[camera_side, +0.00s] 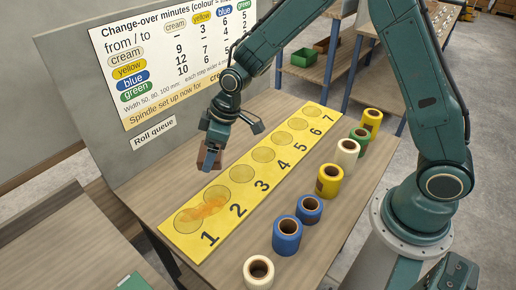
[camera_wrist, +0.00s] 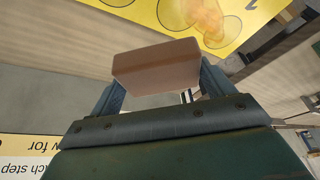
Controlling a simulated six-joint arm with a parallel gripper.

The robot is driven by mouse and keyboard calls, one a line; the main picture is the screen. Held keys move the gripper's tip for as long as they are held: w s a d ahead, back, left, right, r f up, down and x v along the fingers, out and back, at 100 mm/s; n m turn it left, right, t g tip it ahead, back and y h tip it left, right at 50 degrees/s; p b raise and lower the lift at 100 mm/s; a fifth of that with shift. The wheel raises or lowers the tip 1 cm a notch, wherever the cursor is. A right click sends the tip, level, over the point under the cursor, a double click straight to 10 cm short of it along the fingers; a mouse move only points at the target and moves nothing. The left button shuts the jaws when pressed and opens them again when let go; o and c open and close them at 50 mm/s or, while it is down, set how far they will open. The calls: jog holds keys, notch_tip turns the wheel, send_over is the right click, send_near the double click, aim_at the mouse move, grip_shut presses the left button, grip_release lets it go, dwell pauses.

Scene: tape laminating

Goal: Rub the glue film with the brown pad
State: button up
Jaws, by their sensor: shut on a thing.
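The brown pad (camera_side: 208,158) is a small block held between the fingers of my gripper (camera_side: 212,146). In the wrist view the pad (camera_wrist: 156,68) sits squarely between the two fingers of my gripper (camera_wrist: 160,88). The glue film shows as an orange, streaky patch (camera_side: 206,209) across circles 1 and 2 of the yellow strip (camera_side: 262,180). In the wrist view the orange patch (camera_wrist: 207,18) is at the top, apart from the pad. The pad is off the strip's left side, around circle 3, and appears raised above the table.
A row of cream, blue, yellow and green rolls (camera_side: 287,236) stands right of the strip. An upright board with a change-over chart (camera_side: 160,60) and a "Roll queue" label (camera_side: 154,132) is behind on the left. Bare table (camera_side: 150,203) lies left of the strip.

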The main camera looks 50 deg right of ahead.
jog(key=s+a+f+n+g+y, duration=0.1)
jog(key=s+a+n+g+y, duration=0.1)
jog(key=a+n, duration=0.8)
jog(key=s+a+g, duration=0.1)
jog(key=s+a, duration=0.1)
jog(key=a, duration=0.3)
jog(key=shift+f, duration=0.2)
send_over(181, 231)
jog(key=d, duration=0.1)
jog(key=shift+d+f, duration=0.15)
jog(key=shift+f, duration=3.05)
jog(key=shift+d+f, duration=0.6)
jog(key=shift+f, duration=0.3)
jog(key=shift+c, duration=0.3)
jog(key=shift+d, duration=6.45)
jog(key=shift+a, duration=7.05)
notch_tip(181, 231, up, 8)
jog(key=shift+r, duration=0.1)
